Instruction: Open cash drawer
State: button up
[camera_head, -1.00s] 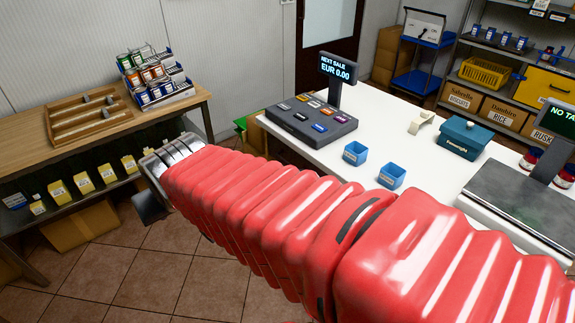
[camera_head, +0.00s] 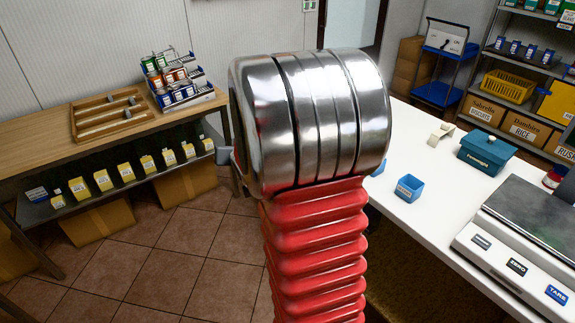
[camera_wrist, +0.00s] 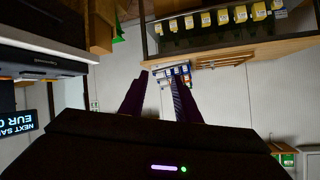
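The cash register shows upside down at the left of the wrist view. Its dark body (camera_wrist: 45,65), with a small mark on the front, borders a pale counter edge (camera_wrist: 45,43). Its lit display (camera_wrist: 16,124) is cut off by the frame. I cannot make out a clear drawer gap. My gripper (camera_wrist: 159,80) has two dark fingers apart with nothing held between them. It points past the register, towards the shelf and wall. In the head view my arm hides the register and the gripper.
The white counter (camera_head: 425,210) carries a blue cup (camera_head: 409,188), a teal box (camera_head: 484,150) and a scale (camera_head: 515,250). A wooden table (camera_head: 60,133) with a divided tray (camera_head: 105,118) stands at the left. Tiled floor (camera_head: 165,255) is open between them.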

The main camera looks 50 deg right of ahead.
jog(key=s+d+f+m+t+h, duration=0.1)
jog(key=d+f+m+t, duration=0.1)
jog(key=d+f, duration=0.55)
jog(key=s+d+f+m+t+h, duration=0.1)
jog(key=s+d+f+m, duration=0.1)
jog(key=d+f, duration=0.5)
jog(key=s+d+f+m+t+h, duration=0.1)
jog(key=s+d+f+m, duration=0.2)
jog(key=s+f, duration=0.2)
jog(key=s+d+f+m+t+h, duration=0.2)
jog(key=s+f, duration=0.4)
jog(key=s, duration=0.3)
jog(key=shift+s+d+m, duration=0.35)
jog(key=shift+d+m, duration=0.15)
jog(key=shift+d, duration=0.2)
jog(key=shift+w+d+r, duration=0.1)
jog(key=x, duration=1.3)
jog(key=shift+w+d+r, duration=0.15)
jog(key=shift+w+r, duration=0.05)
jog(key=shift+r, duration=0.05)
jog(key=shift+c, duration=0.3)
grip_shut()
